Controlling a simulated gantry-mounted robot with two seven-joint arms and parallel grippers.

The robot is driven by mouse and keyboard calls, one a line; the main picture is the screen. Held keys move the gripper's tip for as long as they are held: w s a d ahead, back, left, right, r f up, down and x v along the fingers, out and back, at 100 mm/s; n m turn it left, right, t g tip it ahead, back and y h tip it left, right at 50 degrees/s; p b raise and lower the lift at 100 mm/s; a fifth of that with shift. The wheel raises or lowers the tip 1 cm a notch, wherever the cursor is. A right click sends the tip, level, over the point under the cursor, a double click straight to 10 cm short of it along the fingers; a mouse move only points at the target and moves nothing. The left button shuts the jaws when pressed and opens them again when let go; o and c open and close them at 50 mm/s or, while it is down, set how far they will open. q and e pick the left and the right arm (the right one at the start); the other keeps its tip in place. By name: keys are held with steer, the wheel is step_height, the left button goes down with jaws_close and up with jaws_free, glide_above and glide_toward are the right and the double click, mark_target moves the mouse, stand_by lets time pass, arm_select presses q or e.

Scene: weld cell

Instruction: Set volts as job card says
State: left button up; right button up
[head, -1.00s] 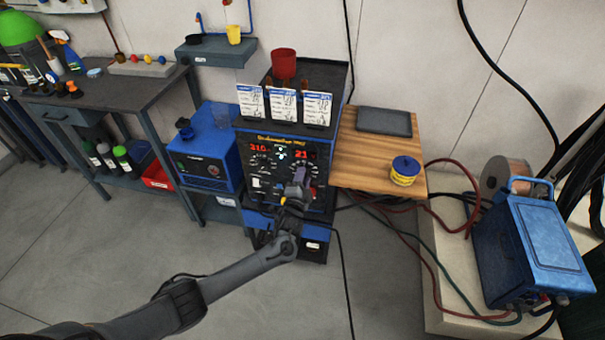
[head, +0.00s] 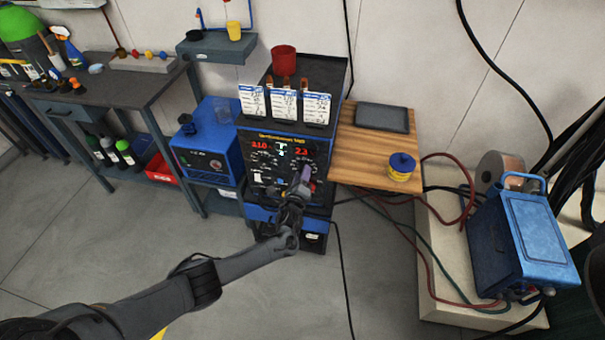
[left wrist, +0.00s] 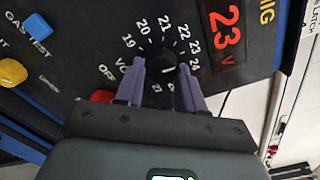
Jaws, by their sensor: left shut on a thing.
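In the head view this gripper (head: 304,177) reaches the right side of the panel of the welder (head: 262,205). The red volts display (left wrist: 228,32) reads 23 V. Three job cards (head: 283,105) stand on top of the welder, their writing too small to read surely. My right gripper is out of view.
In the left wrist view a yellow knob (left wrist: 12,72) and a blue gas test button (left wrist: 38,27) are left of the dial. A blue machine (head: 207,155) stands left.

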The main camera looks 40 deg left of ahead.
arm_select(q)
steer(key=m+p, duration=0.1)
steer(key=m, duration=0.3)
steer(key=shift+s+f+m, duration=0.1)
steer(key=shift+f+m, duration=0.05)
steer(key=shift+m, duration=0.25)
stand_by(0.4)
steer(key=o, duration=1)
